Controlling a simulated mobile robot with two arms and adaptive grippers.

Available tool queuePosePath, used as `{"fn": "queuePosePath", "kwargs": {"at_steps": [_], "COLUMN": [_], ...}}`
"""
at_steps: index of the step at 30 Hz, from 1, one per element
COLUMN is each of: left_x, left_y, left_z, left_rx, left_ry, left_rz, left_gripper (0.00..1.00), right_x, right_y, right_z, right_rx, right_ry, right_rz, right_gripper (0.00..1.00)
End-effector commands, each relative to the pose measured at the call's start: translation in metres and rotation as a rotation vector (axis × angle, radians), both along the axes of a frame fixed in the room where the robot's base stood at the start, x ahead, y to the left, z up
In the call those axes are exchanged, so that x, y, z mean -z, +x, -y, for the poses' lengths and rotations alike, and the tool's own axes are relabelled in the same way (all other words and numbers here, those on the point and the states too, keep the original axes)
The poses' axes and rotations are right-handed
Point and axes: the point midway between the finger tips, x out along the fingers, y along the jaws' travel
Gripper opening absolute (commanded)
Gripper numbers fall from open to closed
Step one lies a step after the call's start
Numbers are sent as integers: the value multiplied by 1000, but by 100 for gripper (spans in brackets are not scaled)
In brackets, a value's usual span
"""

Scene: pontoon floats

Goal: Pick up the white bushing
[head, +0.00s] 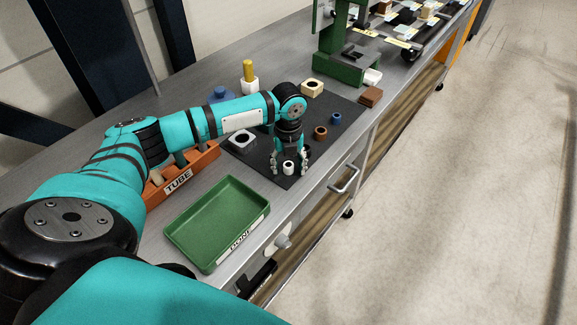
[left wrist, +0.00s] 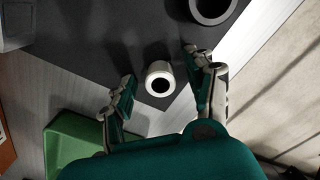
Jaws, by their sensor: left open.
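The white bushing (head: 288,168) is a small white cylinder with a dark hole, upright on the dark mat (head: 345,108) near its front corner. My left gripper (head: 289,166) points down over it in the head view, with a finger on each side. In the left wrist view, the bushing (left wrist: 159,79) sits between the two open fingers of my left gripper (left wrist: 163,92), apart from both. My right gripper is not in view.
A green tray (head: 258,208) and an orange tube bin (head: 207,157) stand nearby. A green press (head: 339,72) stands behind. The bench edge is close on the right.

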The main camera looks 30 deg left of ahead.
Motion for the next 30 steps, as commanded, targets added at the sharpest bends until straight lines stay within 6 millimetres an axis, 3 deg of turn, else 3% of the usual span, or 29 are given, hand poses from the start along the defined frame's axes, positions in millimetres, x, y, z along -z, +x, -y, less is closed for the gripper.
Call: {"fn": "queuePosePath", "kwargs": {"at_steps": [2, 14, 23, 30], "left_x": [0, -1, -3, -23], "left_y": [0, 0, 0, 1], "left_z": [0, 0, 0, 0], "left_rx": [0, 0, 0, 1], "left_ry": [0, 0, 0, 0], "left_rz": [0, 0, 1, 4], "left_gripper": [55, 6, 6, 6], "right_x": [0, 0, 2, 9], "right_y": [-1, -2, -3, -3], "right_z": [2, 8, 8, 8], "right_rx": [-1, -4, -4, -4], "right_ry": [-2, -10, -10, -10], "right_rz": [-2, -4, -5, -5], "right_gripper": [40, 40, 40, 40]}}
